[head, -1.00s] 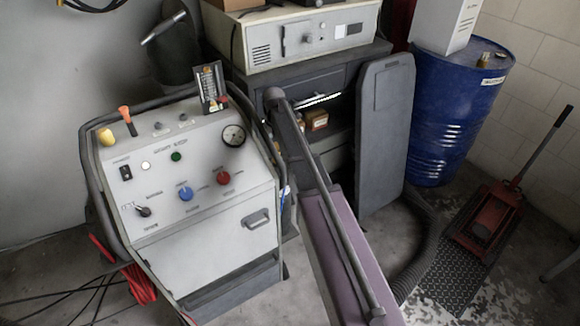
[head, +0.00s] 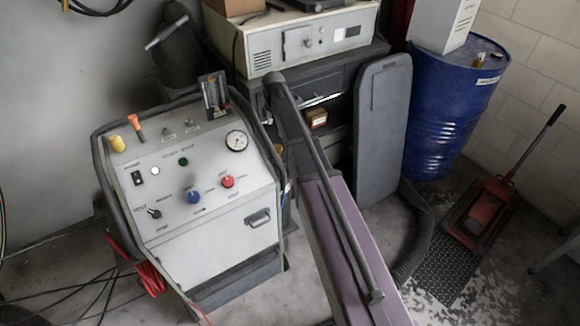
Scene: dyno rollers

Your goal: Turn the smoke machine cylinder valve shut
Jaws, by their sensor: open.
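The smoke machine (head: 212,232) is a light grey cabinet with a sloped control panel, left of the middle in the head view. Its panel has a round gauge (head: 237,140), a blue knob (head: 194,197), a red knob (head: 227,181) and a small black lever (head: 152,211). Behind it stands a dark grey cylinder (head: 183,55), partly hidden by the machine. A pale bar-shaped handle (head: 166,32) sticks out at its upper left. I cannot tell whether this is the valve, or how far it is turned. My gripper is not in view.
A dark shelf unit (head: 375,50) with a light grey instrument (head: 312,38) stands right of the cylinder. A blue drum (head: 452,115) and a red floor jack (head: 482,215) are at right. Cables (head: 75,290) lie on the floor at left. A wall is behind the cylinder.

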